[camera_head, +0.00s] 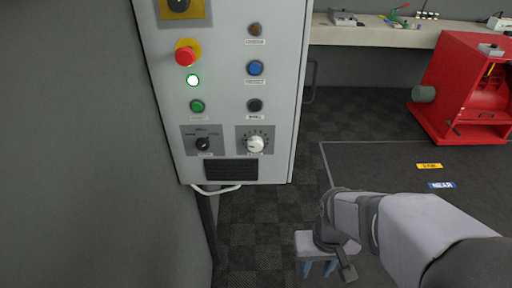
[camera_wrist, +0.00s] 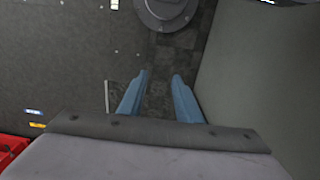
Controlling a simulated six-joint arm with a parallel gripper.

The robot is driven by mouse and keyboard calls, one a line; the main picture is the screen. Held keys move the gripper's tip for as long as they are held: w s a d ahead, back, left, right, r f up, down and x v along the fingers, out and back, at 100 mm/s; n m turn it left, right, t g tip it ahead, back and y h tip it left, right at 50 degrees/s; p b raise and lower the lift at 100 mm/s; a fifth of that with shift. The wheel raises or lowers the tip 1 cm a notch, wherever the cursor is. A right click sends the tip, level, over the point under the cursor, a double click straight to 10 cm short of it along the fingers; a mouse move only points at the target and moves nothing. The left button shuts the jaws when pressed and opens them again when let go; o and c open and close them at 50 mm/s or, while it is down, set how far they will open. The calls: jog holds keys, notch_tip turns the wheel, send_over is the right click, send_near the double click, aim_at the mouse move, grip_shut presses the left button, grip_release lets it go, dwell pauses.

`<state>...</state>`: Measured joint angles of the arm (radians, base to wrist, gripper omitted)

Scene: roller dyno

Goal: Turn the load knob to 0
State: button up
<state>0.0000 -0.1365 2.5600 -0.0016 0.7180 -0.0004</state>
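The load knob looks to be the white knob (camera_head: 255,144) with a ring of scale marks, at the lower right of the grey control panel (camera_head: 226,120) in the head view. Its pointer setting is too small to read. A black selector knob (camera_head: 203,144) sits to its left. My gripper (camera_head: 320,268) is below and to the right of the panel, apart from it, with its blue fingers pointing down. In the wrist view the two blue fingers (camera_wrist: 160,82) are spread with a gap between them and nothing held. The panel and knob do not show in the wrist view.
A red machine (camera_head: 465,90) and a bench (camera_head: 385,35) stand at right. The floor before the panel is clear.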

jog(key=o, duration=0.5)
jog(key=shift+o, duration=0.3)
jog(key=shift+w+a, duration=0.1)
jog(key=shift+w, duration=0.1)
jog(key=w+a+r+m+t+y+p, duration=0.1)
jog(key=w+a+m+t+p, duration=0.15)
jog(key=w+a+t, duration=0.45)
jog(key=w+a+r+m+t+p, duration=0.1)
jog(key=w+a+m+t+p, duration=0.2)
jog(key=w, duration=0.8)
jog(key=w+a+r+m+t+h+p, duration=0.1)
jog(key=w+a+r+m+t, duration=0.1)
jog(key=r+t, duration=0.6)
notch_tip(320, 180, up, 3)
jog(key=shift+w+a+f+m, duration=0.1)
jog(key=shift+w+a+m, duration=0.1)
jog(key=shift+a+m, duration=0.7)
jog(key=shift+w+a+f+b, duration=0.1)
jog(key=shift+w+b, duration=0.15)
jog(key=shift+b, duration=0.1)
